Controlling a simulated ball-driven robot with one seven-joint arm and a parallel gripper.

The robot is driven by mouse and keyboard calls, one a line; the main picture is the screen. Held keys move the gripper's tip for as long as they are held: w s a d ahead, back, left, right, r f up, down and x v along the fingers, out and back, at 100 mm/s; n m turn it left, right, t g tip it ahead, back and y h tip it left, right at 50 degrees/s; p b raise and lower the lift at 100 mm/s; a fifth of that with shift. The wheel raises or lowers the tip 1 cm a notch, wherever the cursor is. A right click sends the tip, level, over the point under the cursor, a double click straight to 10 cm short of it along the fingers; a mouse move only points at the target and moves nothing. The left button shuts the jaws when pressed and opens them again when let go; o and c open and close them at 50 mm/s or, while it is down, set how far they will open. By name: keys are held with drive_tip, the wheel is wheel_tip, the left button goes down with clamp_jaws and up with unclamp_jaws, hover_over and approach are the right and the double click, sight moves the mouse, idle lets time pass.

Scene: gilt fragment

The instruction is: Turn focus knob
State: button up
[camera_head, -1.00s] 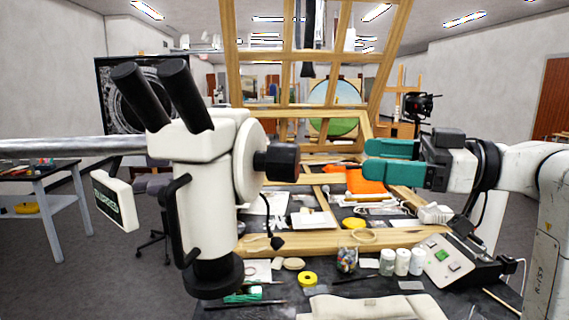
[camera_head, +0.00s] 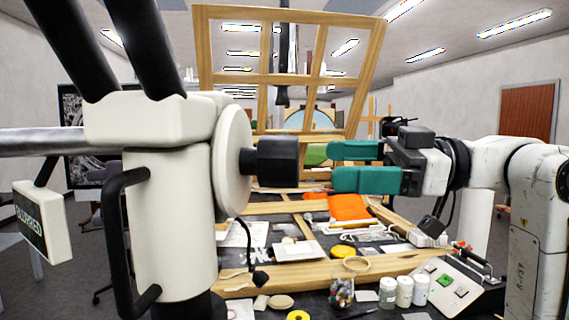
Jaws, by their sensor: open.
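A white microscope (camera_head: 170,190) with black eyepieces fills the left of the head view. Its black focus knob (camera_head: 279,161) sticks out to the right from a round white disc (camera_head: 232,161) on its side. My gripper (camera_head: 332,166) has two teal fingers and comes in from the right. It is open, one finger above the other, pointing left at the knob. The fingertips appear a short gap to the right of the knob, with nothing between them. A small sign (camera_head: 42,221) at the left reads "BLURRED".
A wooden frame (camera_head: 203,60) stands behind the knob. The dark table below holds a jar of coloured bits (camera_head: 342,287), several white bottles (camera_head: 404,291), a yellow tape roll (camera_head: 298,316) and a control box (camera_head: 450,284). An orange cloth (camera_head: 349,206) lies further back.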

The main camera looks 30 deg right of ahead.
sight(288, 163)
drive_tip(key=p+x, duration=0.1)
drive_tip(key=x, duration=0.7)
drive_tip(key=shift+a, duration=0.15)
drive_tip(key=shift+c, duration=0.3)
drive_tip(key=c, duration=1)
drive_tip(key=shift+r+m+p, duration=0.1)
drive_tip(key=shift+m+p, duration=0.2)
drive_tip(key=shift+p, duration=0.15)
drive_tip(key=m+p, duration=0.2)
drive_tip(key=m, duration=0.1)
drive_tip(key=shift+m, duration=0.3)
drive_tip(key=shift+m+p, duration=0.6)
drive_tip(key=shift+m, duration=0.2)
